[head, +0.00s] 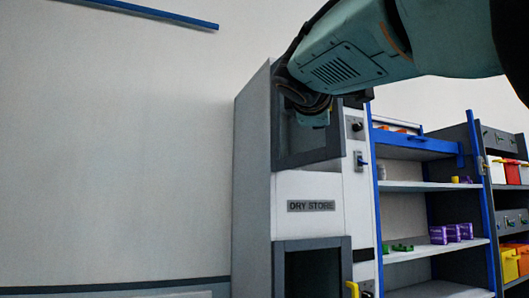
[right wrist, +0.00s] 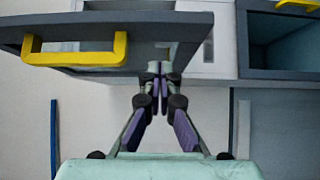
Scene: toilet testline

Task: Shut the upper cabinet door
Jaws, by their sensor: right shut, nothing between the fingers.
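The upper cabinet door (right wrist: 120,28) is a dark-framed panel with a yellow handle (right wrist: 78,50). In the right wrist view it stands out at an angle from the cabinet front, so it is ajar. My right gripper (right wrist: 160,75) is shut and empty, its fingertips at the door's edge in the picture; whether they touch it I cannot tell. In the head view my right arm comes in from the upper right and covers part of the upper compartment (head: 310,150) of the DRY STORE cabinet (head: 252,180), hiding the fingertips. My left gripper is not in view.
Below the label (head: 311,206) is a lower compartment (head: 310,275) with a yellow handle (head: 353,289). Blue-framed shelves (head: 405,187) with purple boxes (head: 451,233) stand to the right. Bare wall (head: 130,150) fills the left.

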